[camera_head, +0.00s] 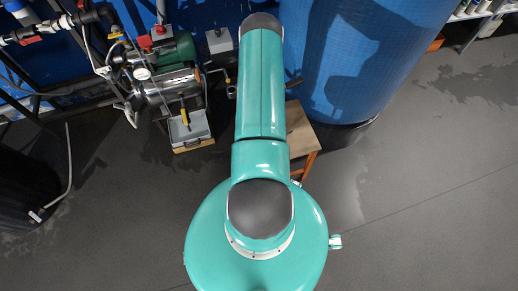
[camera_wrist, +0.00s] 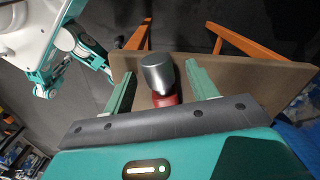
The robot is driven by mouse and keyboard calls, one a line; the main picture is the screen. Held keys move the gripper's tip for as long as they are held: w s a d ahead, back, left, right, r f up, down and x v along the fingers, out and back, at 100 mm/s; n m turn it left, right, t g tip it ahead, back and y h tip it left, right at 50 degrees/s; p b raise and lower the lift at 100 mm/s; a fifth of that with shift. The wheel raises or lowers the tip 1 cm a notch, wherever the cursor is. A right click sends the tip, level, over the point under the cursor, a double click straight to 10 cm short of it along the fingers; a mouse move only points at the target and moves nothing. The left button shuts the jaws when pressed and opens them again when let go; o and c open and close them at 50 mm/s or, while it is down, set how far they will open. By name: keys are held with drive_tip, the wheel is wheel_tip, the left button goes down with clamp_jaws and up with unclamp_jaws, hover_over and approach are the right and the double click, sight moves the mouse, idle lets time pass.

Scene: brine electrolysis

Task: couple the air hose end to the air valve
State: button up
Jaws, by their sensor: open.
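In the wrist view my gripper (camera_wrist: 158,70) is open, its two green fingers spread apart. A silver cylindrical piece (camera_wrist: 157,74) with a red collar (camera_wrist: 165,100) sits between the fingers, with a visible gap on each side. Its lower part is hidden by the gripper body. I cannot tell whether this piece is the air hose end or part of the air valve. In the head view my arm hides the gripper and this piece. A thin grey hose (camera_head: 69,165) hangs at the left, its end (camera_head: 35,216) by a black container. I cannot pick out the air valve with certainty.
A wooden stool (camera_head: 299,130) stands right of my arm; its top (camera_wrist: 255,75) and orange legs show in the wrist view. A pump with a green motor (camera_head: 176,52) and a grey tray (camera_head: 190,127) are at left. A blue tank (camera_head: 365,50) stands behind. The right floor is clear.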

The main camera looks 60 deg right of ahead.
drive_tip(key=shift+c, duration=0.2)
drive_tip(key=c, duration=1.2)
drive_tip(key=shift+r, duration=0.1)
